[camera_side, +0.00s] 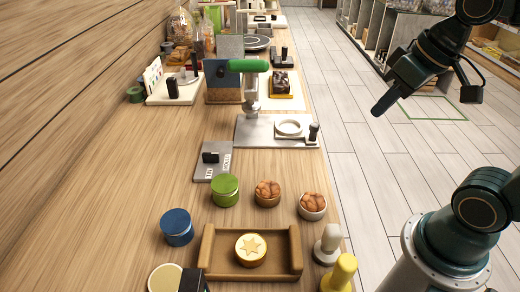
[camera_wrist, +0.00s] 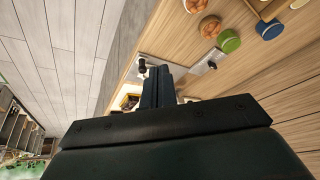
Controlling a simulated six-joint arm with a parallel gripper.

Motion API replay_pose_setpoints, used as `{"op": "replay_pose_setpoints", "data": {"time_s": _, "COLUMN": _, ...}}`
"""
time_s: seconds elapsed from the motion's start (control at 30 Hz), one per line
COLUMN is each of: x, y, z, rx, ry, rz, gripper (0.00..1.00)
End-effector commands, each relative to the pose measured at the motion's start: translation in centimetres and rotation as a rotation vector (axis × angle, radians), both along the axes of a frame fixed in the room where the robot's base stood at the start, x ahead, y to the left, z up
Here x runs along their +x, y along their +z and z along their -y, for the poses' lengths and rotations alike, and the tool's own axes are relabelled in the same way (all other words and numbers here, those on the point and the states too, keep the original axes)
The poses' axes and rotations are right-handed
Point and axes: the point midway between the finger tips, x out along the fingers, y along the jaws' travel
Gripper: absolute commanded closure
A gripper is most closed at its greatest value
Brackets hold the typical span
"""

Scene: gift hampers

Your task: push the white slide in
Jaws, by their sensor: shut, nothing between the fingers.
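A white slide (camera_side: 270,141) lies on the counter at the foot of a press with a green lever (camera_side: 249,65). It carries a white ring (camera_side: 289,128) and, at its right end, an upright black knob (camera_side: 314,131). The ring stands right of the press column, apart from it. My gripper (camera_side: 378,109) is shut and empty, in the air over the floor to the right of the counter. In the wrist view the gripper (camera_wrist: 158,75) hides much of the slide; a black knob (camera_wrist: 141,66) shows beside its fingertips.
A grey plate with a black switch (camera_side: 211,157) lies nearer the camera. Green (camera_side: 225,189) and blue (camera_side: 177,226) tins, bowls of brown food (camera_side: 312,206), a wooden tray (camera_side: 208,250) and a yellow stamp (camera_side: 341,272) stand in front.

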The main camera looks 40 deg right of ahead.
Motion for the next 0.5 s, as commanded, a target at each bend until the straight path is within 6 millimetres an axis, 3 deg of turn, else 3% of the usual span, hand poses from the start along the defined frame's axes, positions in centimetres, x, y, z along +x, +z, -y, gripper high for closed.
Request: {"op": "replay_pose_setpoints", "data": {"time_s": 0.5, "x": 7.8, "y": -1.9, "z": 4.3, "rx": 0.225, "ry": -0.095, "rz": -0.146, "gripper": 1.00}}
